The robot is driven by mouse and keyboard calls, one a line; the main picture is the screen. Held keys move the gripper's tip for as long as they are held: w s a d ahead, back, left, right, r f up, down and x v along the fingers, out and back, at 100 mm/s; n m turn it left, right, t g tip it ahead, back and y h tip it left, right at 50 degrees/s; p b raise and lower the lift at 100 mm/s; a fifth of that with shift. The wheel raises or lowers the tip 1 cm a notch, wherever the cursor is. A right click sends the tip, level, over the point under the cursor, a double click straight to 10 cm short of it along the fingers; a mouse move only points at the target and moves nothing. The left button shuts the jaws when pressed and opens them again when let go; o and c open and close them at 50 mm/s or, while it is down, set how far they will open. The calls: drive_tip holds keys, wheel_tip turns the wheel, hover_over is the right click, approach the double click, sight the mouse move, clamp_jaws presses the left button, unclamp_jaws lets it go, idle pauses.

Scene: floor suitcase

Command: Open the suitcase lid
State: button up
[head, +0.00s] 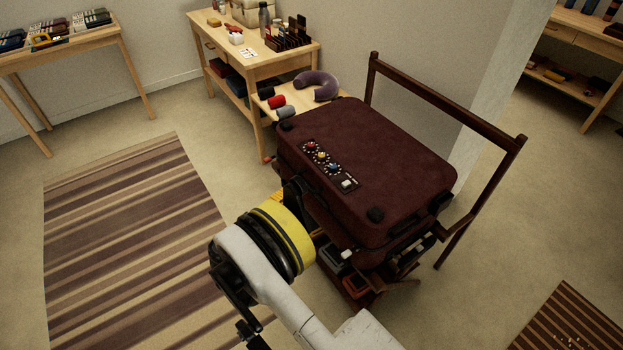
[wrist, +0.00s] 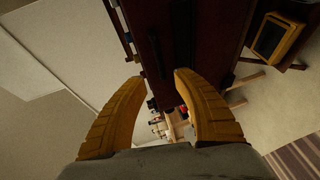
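The suitcase (head: 385,165) is dark maroon and lies flat on a wooden rack, with its lid down. A panel with several coloured knobs (head: 323,158) sits on its top. In the wrist view the suitcase (wrist: 205,40) shows as a dark red side just beyond the fingertips. My gripper (wrist: 161,82) has two yellow fingers spread apart, with nothing between them. In the head view my wrist, with its yellow band, is at the suitcase's near left side. The fingertips are mostly hidden there, so I cannot tell whether they touch the suitcase.
The rack's dark frame (head: 440,95) rises behind the suitcase. Boxes sit on a lower shelf under it. A wooden desk (head: 262,55) with a purple neck pillow (head: 318,86) beside it stands at the back. A striped rug (head: 130,240) covers open floor at the left.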

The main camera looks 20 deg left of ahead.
sight(304, 182)
drive_tip(key=b+x, duration=0.3)
drive_tip(key=x, duration=0.7)
drive_tip(key=shift+w+d+f+b, duration=0.15)
drive_tip(key=shift+w+d+b, duration=0.05)
drive_tip(key=shift+w+b, duration=0.1)
clamp_jaws()
